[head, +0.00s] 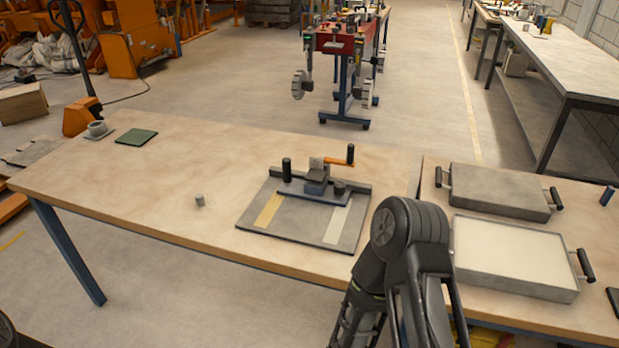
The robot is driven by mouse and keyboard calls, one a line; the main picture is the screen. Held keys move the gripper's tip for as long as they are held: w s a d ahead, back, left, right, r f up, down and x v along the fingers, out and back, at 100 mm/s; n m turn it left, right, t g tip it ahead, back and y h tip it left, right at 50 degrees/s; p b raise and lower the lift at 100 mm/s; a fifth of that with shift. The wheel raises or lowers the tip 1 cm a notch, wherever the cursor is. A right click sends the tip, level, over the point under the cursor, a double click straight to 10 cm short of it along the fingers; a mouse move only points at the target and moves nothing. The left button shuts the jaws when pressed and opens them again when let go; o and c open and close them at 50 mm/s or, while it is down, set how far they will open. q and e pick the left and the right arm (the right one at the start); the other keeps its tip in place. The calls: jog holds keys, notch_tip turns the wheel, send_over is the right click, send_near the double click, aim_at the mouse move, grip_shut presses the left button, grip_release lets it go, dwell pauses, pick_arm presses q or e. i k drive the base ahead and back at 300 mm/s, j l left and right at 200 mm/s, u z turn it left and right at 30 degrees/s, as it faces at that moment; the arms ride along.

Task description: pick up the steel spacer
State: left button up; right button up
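A small grey metal cylinder (200,200), which looks like the steel spacer, stands on the bare left-middle part of the wooden table (130,205). It is upright and nothing touches it. A grey ring-like piece (97,128) sits on a small dark plate at the table's far left corner; I cannot tell exactly what it is. My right arm's dark links rise at the lower middle, but its gripper does not show. My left gripper is not in view either.
A grey base plate (260,228) carrying a clamp with an orange handle (338,162) stands right of the cylinder. A green pad (136,137) lies at the far left. A tray of pale sand (512,255) and a closed grey tray (498,190) are at the right. Table around the cylinder is clear.

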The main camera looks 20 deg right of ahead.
aim_at(200, 201)
jog(key=i+j+z, duration=0.2)
jog(key=z, duration=0.25)
jog(key=i+j+z, duration=0.15)
jog(key=j+z, duration=0.15)
jog(key=z, duration=0.15)
jog(key=i+j+z, duration=0.1)
jog(key=j+z, duration=0.35)
jog(key=l, duration=0.1)
